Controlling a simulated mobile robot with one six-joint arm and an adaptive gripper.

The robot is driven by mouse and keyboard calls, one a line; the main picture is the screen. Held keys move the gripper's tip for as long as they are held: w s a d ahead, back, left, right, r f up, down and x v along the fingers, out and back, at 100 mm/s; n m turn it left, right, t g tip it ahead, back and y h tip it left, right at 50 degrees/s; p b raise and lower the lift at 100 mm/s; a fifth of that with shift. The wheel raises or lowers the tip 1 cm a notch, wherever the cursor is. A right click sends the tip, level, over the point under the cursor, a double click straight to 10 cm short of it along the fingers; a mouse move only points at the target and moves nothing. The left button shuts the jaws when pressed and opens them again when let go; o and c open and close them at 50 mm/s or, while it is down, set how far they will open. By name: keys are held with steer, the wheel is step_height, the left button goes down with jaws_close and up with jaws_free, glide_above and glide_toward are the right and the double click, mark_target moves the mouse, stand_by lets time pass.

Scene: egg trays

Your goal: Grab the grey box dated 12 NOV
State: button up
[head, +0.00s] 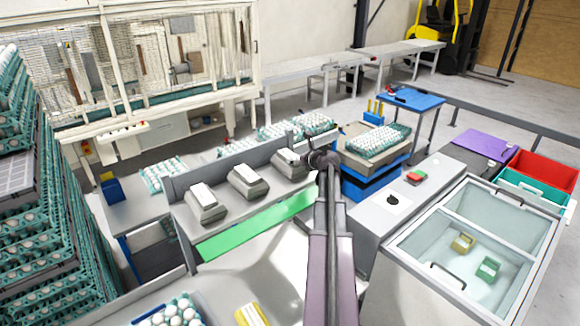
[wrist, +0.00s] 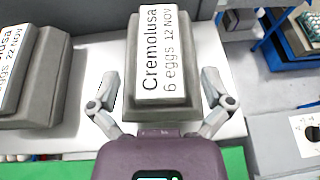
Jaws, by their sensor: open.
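The grey box dated 12 NOV (wrist: 163,60) is centred in the wrist view, its white label reading "Cremolusa 6 eggs 12 NOV". In the head view it appears to be the rightmost grey box (head: 287,165) of three on the grey bench, partly behind my gripper. My gripper (wrist: 159,76) is open, with one finger on each side of the box's near end in the picture. A gap shows beside both fingers; I cannot tell their height against the box. My gripper also shows in the head view (head: 322,158), just right of that box.
A second grey box (wrist: 42,82), labelled 22 NOV, stands to the left. Another grey box (head: 206,207) is farther left. A low wall (head: 225,163) runs behind the boxes. A green strip (head: 258,226) lies along the bench front. A glass-lidded chest (head: 405,243) stands at right.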

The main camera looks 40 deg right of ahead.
mark_target(292, 157)
steer(key=shift+b+x, duration=0.7)
steer(key=shift+x, duration=1.65)
steer(key=shift+r, duration=0.1)
steer(key=shift+a, duration=0.1)
steer(key=c, duration=1.3)
